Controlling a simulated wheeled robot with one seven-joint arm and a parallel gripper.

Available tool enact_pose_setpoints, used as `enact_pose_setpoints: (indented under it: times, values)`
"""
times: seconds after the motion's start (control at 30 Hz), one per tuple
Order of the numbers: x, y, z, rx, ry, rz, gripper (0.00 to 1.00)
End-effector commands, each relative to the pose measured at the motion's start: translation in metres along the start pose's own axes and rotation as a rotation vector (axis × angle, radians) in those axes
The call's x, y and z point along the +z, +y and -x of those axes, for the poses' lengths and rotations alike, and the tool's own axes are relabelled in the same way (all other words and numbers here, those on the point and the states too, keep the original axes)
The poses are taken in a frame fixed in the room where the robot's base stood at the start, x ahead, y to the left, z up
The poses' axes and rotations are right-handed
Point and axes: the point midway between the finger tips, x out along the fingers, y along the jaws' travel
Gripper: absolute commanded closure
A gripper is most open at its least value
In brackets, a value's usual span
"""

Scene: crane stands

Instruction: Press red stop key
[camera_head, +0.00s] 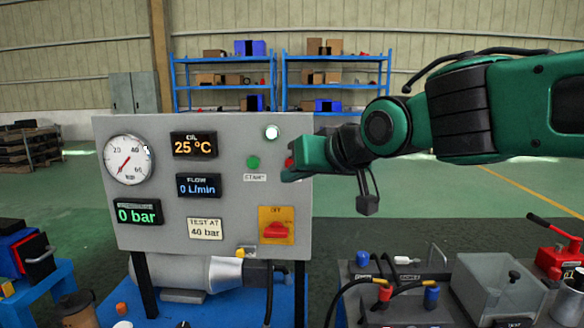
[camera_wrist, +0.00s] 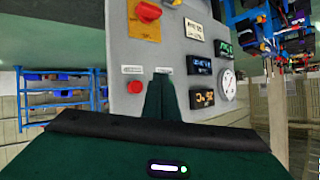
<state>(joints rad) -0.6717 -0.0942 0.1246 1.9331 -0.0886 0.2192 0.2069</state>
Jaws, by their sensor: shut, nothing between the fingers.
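The grey control panel (camera_head: 222,235) stands upright ahead of me. Its red stop key (camera_head: 289,161) is at the right side, mostly hidden behind my gripper (camera_head: 286,176). In the wrist view the panel appears upside down, and the round red stop key (camera_wrist: 134,87) shows fully, just left of my fingers (camera_wrist: 161,76). My fingers are shut and empty, pointing at the panel. They cover the spot beside the stop key, below a small label. Whether the fingertips touch the panel cannot be told. The green start key (camera_head: 253,162) is left of the stop key in the head view.
A red rotary switch (camera_head: 276,230) on a yellow plate sits below the keys. A white lamp (camera_head: 272,132) is above them. A gauge (camera_head: 128,160) and displays fill the panel's left. A bench with hoses and a grey box (camera_head: 490,283) stands at lower right.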

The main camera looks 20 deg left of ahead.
Motion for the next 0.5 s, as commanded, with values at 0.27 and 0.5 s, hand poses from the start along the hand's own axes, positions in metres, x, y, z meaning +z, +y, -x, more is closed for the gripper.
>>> enact_pose_setpoints:
  times: [0.27,0.5]
  values:
    - [-0.017,0.018,-0.024,0.001,-0.001,-0.001,1.0]
    - [-0.025,0.026,-0.035,0.001,-0.001,0.0,1.0]
